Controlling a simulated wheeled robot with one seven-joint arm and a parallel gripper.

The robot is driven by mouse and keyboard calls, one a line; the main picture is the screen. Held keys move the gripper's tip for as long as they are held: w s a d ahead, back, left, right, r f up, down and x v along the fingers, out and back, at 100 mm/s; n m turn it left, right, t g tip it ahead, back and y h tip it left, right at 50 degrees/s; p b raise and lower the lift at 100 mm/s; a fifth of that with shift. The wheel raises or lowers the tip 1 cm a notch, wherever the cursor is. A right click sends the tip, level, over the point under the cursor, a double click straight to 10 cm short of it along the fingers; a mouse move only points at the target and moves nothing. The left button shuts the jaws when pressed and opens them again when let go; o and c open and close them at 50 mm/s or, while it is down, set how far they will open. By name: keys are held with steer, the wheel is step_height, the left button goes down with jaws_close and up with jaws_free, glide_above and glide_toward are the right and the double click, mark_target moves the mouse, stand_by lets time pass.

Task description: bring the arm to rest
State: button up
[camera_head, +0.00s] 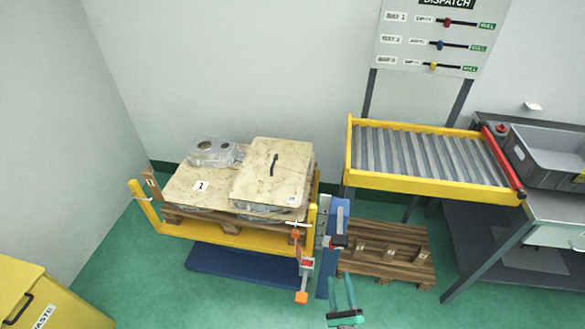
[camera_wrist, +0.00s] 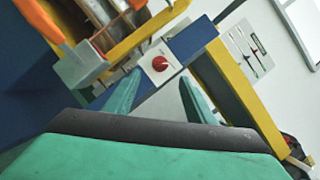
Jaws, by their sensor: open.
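My gripper (camera_head: 342,284) is at the bottom centre of the head view, its green fingers apart and nothing between them. In the wrist view the two fingers of my gripper (camera_wrist: 160,90) also stand apart. Beyond the fingertips is a red knob (camera_wrist: 160,63) on a white plate fixed to a blue post. In the head view my gripper is in front of the slatted wooden pallet and to the right of the yellow-framed pallet stand (camera_head: 250,238). I cannot tell the exact gap to the post.
The stand bears a board with a grey casting (camera_head: 213,151) and a covered stack (camera_head: 273,172). A slatted pallet (camera_head: 388,250) lies on the floor. A roller conveyor (camera_head: 420,185), a grey bin (camera_head: 548,160) and a dispatch board (camera_head: 432,45) are right. A yellow waste bin (camera_head: 62,299) is bottom left.

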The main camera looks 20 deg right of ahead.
steer(key=s+a+f+n+g+y, duration=0.75)
steer(key=s+a+f+n, duration=0.3)
steer(key=s+f, duration=0.3)
steer(key=s+a+n+g+h, duration=0.1)
steer(key=s+a+n+g, duration=0.15)
steer(key=s, duration=0.35)
steer(key=s+a+n+g+h, duration=0.2)
steer(key=s+a+n, duration=0.1)
steer(key=s+n, duration=0.15)
steer(key=s+a+r+n+t, duration=0.1)
steer(key=a+r+n, duration=0.3)
steer(key=r, duration=1)
steer(key=s+a+r+n+t, duration=0.1)
steer(key=a+r+n+t, duration=0.2)
steer(key=a+r, duration=0.5)
steer(key=s+a+r+n+t, duration=0.1)
steer(key=a+r+n+t, duration=0.2)
steer(key=r, duration=1.7)
steer(key=a+n+y, duration=0.1)
steer(key=a+n, duration=0.1)
steer(key=a, duration=0.1)
steer(key=shift+d, duration=0.1)
